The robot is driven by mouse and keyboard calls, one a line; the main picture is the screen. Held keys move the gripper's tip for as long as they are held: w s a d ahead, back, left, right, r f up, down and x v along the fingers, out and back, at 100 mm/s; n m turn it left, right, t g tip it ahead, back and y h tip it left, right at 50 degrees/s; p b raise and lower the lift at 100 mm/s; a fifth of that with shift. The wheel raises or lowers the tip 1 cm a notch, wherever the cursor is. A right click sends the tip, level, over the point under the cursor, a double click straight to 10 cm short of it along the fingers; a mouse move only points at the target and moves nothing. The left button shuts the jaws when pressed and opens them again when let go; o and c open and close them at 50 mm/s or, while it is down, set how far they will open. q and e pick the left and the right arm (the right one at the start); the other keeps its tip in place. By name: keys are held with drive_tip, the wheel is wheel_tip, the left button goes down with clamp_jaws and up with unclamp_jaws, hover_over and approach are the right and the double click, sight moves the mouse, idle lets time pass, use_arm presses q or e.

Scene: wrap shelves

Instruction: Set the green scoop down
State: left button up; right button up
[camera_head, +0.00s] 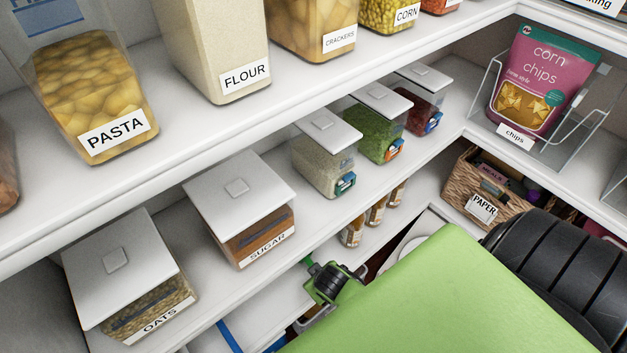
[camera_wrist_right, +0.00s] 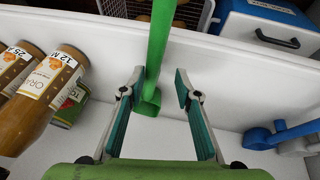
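The green scoop (camera_wrist_right: 158,45) shows in the right wrist view as a long bright green bar with a wider lower end. That end lies in the gap between the fingers of my right gripper (camera_wrist_right: 160,75), closer to the left finger. The fingers are apart, with space on the right side of the scoop. Whether the scoop touches the left finger or rests on the white surface, I cannot tell. In the head view my right gripper (camera_head: 318,285) is low in the middle, by the lower shelf, partly hidden by my green arm. My left gripper is not in view.
In the head view, sugar (camera_head: 245,215) and oats (camera_head: 135,275) containers line the shelf, and a paper basket (camera_head: 465,195) stands right.

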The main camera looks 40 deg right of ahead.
drive_tip(key=s, duration=0.2)
drive_tip(key=s+a, duration=0.2)
drive_tip(key=s, duration=0.1)
drive_tip(key=shift+s, duration=0.3)
drive_tip(key=o, duration=2)
drive_tip(key=v, duration=1.2)
drive_tip(key=shift+f, duration=0.1)
